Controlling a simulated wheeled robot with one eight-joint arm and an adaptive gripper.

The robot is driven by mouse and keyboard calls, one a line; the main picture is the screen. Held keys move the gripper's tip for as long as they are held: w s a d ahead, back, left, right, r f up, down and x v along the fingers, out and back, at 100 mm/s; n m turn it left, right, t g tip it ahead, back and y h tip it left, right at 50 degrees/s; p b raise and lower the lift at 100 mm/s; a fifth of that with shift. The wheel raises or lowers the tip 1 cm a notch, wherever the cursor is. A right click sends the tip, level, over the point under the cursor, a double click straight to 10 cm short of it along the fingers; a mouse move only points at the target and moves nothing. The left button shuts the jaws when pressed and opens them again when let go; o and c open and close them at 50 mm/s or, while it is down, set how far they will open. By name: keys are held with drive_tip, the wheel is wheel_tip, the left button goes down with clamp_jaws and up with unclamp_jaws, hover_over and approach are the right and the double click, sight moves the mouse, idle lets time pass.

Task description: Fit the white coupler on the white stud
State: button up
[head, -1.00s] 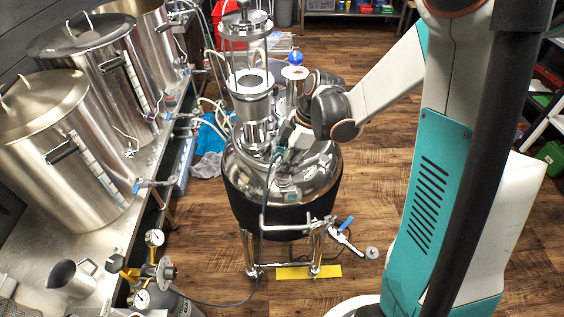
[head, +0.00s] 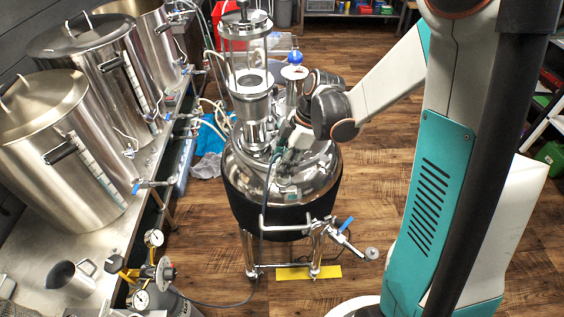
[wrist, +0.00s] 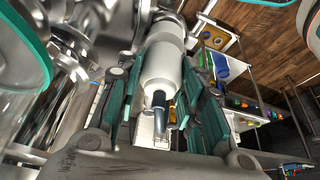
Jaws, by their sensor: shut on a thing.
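The white coupler (wrist: 163,72) is a pale cylinder held between the green-padded fingers of my gripper (wrist: 168,82) in the wrist view. A dark hose (wrist: 159,103) runs from its near end. Its far end points at a shiny metal fitting (wrist: 158,34); I cannot tell whether they touch. In the head view my gripper (head: 282,142) is over the lid of the steel vessel (head: 290,180), right of the glass column, and hides the coupler. I cannot make out the white stud in either view.
The glass-sided column (head: 245,55) and a blue-topped fitting (head: 295,62) stand close to my gripper on the vessel. Large steel kettles (head: 100,70) line the bench at left. Wooden floor at right is mostly clear.

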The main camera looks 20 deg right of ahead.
drive_tip(key=shift+f+b, duration=0.5)
drive_tip(key=shift+f, duration=0.1)
drive_tip(key=o, duration=0.8)
drive_tip(key=shift+r, duration=0.1)
drive_tip(key=p+v, duration=0.7)
drive_tip(key=v, duration=0.4)
drive_tip(key=shift+a, duration=0.1)
idle(0.5)
